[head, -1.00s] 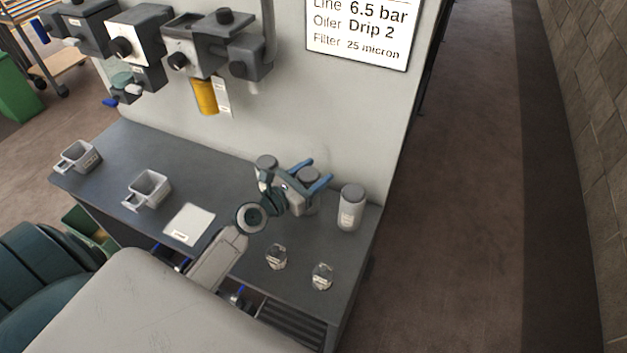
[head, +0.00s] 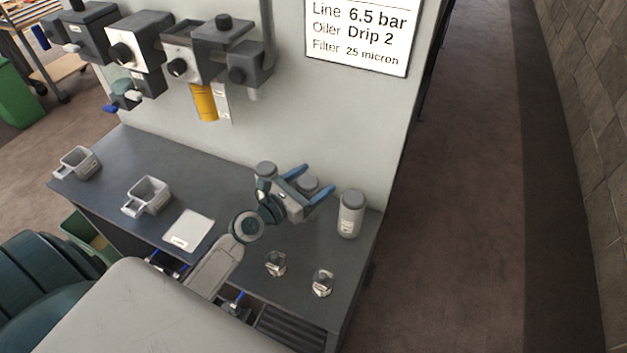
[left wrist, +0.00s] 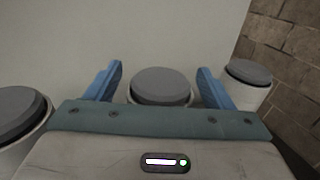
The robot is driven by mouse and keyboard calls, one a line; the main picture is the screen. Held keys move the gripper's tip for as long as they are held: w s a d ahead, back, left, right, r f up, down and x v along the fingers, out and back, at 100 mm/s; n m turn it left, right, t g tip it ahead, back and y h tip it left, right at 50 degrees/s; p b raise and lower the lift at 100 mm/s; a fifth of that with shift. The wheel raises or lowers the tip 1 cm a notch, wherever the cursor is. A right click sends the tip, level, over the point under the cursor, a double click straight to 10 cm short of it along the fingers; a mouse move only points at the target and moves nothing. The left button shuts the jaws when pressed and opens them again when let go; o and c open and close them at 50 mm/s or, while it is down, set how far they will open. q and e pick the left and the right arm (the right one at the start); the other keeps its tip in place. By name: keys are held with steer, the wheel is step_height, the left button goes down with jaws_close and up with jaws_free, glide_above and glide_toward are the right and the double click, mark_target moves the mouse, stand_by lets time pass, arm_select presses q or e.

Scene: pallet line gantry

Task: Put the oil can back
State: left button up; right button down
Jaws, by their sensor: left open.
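Three white canisters with grey lids stand along the back of the bench at its right end: a left one (head: 265,168), a middle one (head: 308,184) and a right one (head: 351,215). I cannot tell from the frames which is the oil can. My left gripper (head: 318,179) is open at the middle canister and hides much of its body. In the left wrist view the middle canister's lid (left wrist: 160,86) shows between the two blue fingers, with gaps on both sides. The left canister (left wrist: 18,118) and right canister (left wrist: 248,82) stand outside the fingers. My right gripper is out of view.
The wall (head: 300,110) rises behind, carrying valve units (head: 185,55).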

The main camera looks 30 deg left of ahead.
arm_select(q)
steer(key=b+v, duration=0.3)
steer(key=v, duration=0.8)
steer(key=shift+s, duration=0.2)
